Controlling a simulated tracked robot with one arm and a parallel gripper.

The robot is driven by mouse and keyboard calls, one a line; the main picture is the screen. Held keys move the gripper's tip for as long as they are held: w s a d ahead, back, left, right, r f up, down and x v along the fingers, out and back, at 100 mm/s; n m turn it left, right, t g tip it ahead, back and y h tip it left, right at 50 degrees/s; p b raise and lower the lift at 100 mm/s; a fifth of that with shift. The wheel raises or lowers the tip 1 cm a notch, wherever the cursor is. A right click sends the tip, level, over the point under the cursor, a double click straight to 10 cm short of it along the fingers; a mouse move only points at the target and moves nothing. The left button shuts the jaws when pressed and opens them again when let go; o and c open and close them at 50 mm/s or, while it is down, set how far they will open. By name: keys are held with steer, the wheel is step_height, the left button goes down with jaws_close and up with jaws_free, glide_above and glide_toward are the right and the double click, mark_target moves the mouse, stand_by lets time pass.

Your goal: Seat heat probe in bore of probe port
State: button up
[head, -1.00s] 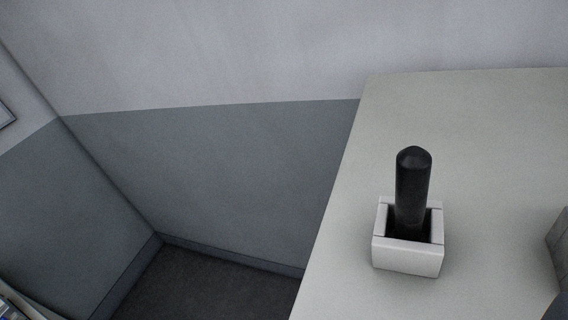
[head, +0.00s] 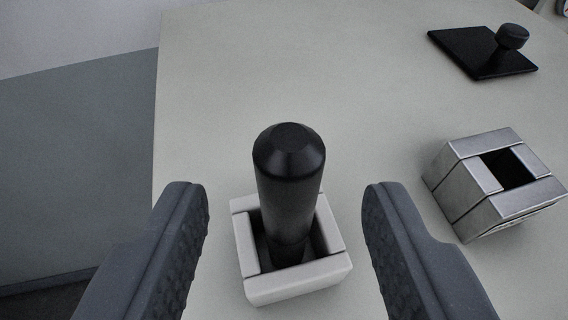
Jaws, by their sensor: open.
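The heat probe looks to be the black rod (head: 288,185) with a bevelled top, standing upright in a white square holder (head: 300,284) on the table. My gripper (head: 286,215) is open, with one dark ridged finger on each side of the rod and a gap on both sides. The probe port looks to be the silver metal block (head: 478,208) at the right, with a dark square bore (head: 508,170) in its top. The bore looks empty; its depth is hidden. The rod's lower end is hidden inside the holder.
A black flat plate with a round knob (head: 512,37) lies at the back right of the pale table (head: 330,60). The table's left edge runs beside the holder, with a grey wall beyond. The table between rod and plate is clear.

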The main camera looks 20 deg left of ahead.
mark_target(288, 203)
steer(key=shift+p+x, duration=0.95)
steer(key=shift+x, duration=2.05)
steer(key=shift+d, duration=0.1)
jaws_close()
